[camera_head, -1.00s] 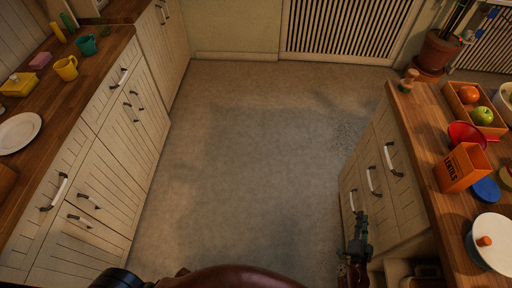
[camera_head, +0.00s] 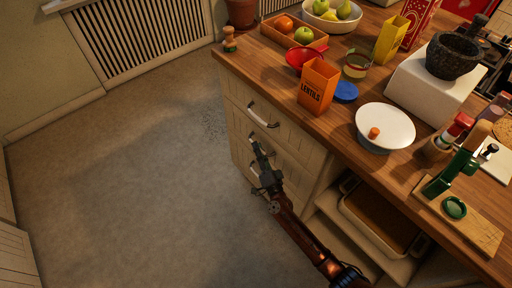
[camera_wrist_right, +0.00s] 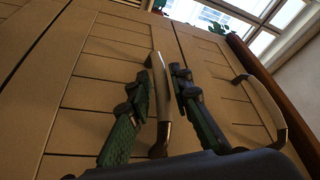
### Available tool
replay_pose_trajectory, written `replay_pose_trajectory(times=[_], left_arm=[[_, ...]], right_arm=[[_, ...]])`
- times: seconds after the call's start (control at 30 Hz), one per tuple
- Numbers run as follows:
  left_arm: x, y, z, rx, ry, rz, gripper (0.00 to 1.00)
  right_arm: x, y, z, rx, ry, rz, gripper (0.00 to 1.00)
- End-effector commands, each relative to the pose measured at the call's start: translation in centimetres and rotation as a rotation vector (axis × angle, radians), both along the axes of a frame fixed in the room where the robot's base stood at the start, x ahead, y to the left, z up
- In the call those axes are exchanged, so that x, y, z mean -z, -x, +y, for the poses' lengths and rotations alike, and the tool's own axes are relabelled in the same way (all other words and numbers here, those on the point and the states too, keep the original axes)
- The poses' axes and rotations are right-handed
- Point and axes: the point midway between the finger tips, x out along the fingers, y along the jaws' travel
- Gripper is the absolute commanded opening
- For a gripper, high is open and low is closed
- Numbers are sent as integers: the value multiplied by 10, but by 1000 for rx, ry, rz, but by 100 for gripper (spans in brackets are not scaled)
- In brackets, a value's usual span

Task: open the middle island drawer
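The island's middle drawer front (camera_head: 290,163) is cream wood and looks shut. Its curved metal handle (camera_wrist_right: 159,110) shows in the right wrist view. My right gripper (camera_head: 258,150) reaches up to the drawers from below in the head view and partly covers the middle handle. In the wrist view the right gripper (camera_wrist_right: 160,95) has one dark green finger on each side of that handle, with small gaps, so it looks open around it. The top drawer's handle (camera_head: 263,115) is above it and also shows at right in the wrist view (camera_wrist_right: 265,108). My left gripper is out of view.
The wooden countertop (camera_head: 235,62) overhangs the drawers. Open shelves (camera_head: 340,235) are right of the drawers. The floor (camera_head: 130,190) left of the island is clear.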

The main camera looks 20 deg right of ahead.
Motion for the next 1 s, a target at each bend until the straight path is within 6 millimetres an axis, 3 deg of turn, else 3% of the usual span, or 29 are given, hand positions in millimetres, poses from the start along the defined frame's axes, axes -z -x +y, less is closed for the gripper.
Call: replay_pose_trajectory(times=[0.37, 0.67, 1.0], left_arm=[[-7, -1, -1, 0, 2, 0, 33], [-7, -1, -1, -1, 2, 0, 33], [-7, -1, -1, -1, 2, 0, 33]], right_arm=[[-2, -9, 1, -1, 1, 1, 19], [-2, -9, 1, -1, 1, 1, 1], [-1, -9, 1, -1, 1, 1, 0]])
